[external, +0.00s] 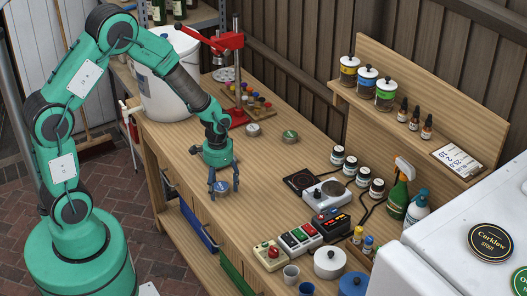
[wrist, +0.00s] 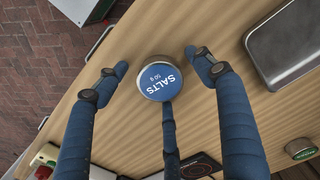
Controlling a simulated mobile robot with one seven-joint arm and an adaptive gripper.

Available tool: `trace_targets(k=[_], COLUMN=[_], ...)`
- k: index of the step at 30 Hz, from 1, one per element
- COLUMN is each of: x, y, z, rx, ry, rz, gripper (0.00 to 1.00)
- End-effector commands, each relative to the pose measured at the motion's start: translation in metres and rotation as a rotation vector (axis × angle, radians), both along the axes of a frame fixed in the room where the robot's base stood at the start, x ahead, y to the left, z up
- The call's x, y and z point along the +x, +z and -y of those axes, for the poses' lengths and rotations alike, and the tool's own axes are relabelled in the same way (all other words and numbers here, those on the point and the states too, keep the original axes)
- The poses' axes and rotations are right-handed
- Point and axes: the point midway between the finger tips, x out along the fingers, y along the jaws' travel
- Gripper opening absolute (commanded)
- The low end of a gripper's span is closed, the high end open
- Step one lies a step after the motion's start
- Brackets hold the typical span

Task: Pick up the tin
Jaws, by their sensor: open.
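A round tin (wrist: 159,80) with a blue lid marked "SALTS 50 g" stands on the wooden bench, in the middle of the wrist view. In the external view its blue lid (external: 221,186) shows small between my fingers. My gripper (external: 223,189) points down over the tin and is open. In the wrist view one finger is on each side of the tin with a gap. The third finger, below it in the picture, reaches close to its rim; I cannot tell whether it touches.
A grey metal tin (external: 253,130) and a green-labelled tin (external: 290,137) stand farther back. A red press stand (external: 237,80) and white bucket (external: 170,75) are behind. A button box (external: 270,256), hot plate (external: 299,182) and scale (external: 326,193) lie to the right. The bench's front edge is near.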

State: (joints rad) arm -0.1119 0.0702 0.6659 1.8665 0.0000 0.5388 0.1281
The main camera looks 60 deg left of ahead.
Motion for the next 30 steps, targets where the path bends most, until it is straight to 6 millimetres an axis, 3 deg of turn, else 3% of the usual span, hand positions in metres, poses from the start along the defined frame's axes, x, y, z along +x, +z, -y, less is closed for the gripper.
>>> trace_targets(k=[3,4,11,23,30], x=[0.000,0.000,0.000,0.000,0.000], y=[0.000,0.000,0.000,0.001,0.016], z=[0.000,0.000,0.000,0.000,0.000], rx=[0.000,0.000,0.000,0.000,0.000], ry=[0.000,0.000,0.000,0.000,0.000], rz=[0.000,0.000,0.000,0.000,0.001], gripper=[0.69,0.65,0.19,0.18,0.18])
